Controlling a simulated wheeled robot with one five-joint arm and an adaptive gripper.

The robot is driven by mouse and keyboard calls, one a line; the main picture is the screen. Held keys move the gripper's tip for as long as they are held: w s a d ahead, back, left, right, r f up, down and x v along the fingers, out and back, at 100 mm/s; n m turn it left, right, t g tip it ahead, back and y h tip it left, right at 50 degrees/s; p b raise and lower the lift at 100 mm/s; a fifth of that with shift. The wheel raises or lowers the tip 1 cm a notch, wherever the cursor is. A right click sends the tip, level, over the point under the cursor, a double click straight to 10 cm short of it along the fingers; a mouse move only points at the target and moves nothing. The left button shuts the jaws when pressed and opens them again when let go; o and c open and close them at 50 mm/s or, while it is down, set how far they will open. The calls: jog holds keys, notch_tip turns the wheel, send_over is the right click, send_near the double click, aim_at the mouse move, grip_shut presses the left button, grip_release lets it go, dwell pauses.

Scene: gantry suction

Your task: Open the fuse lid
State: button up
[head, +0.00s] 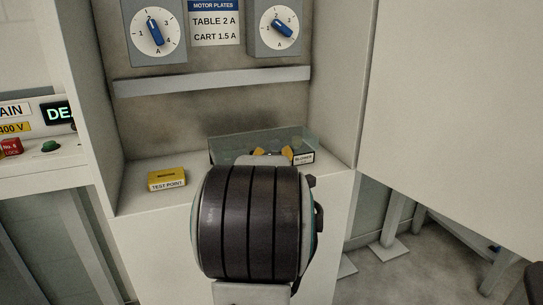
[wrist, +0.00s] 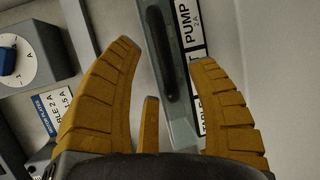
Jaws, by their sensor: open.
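A low, greenish see-through box (head: 226,146), which looks like the fuse box with its lid, stands on the ledge in the head view. My arm hides much of it, and I cannot make out a lid edge there. My gripper (head: 273,152) shows its yellow fingertips at this box. In the wrist view my gripper (wrist: 154,44) is open, with orange fingers spread and nothing held. Whether any finger touches the box cannot be told.
A yellow TEST POINT block (head: 167,180) sits left on the ledge. Above are two blue-knobbed dials (head: 154,32) (head: 282,28) and a grey rail (head: 212,80). A large pale panel (head: 450,110) stands to the right. The ledge between block and box is clear.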

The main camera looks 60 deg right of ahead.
aim_at(266, 148)
jog(key=shift+x, duration=2.35)
jog(key=shift+c, duration=0.4)
grip_shut()
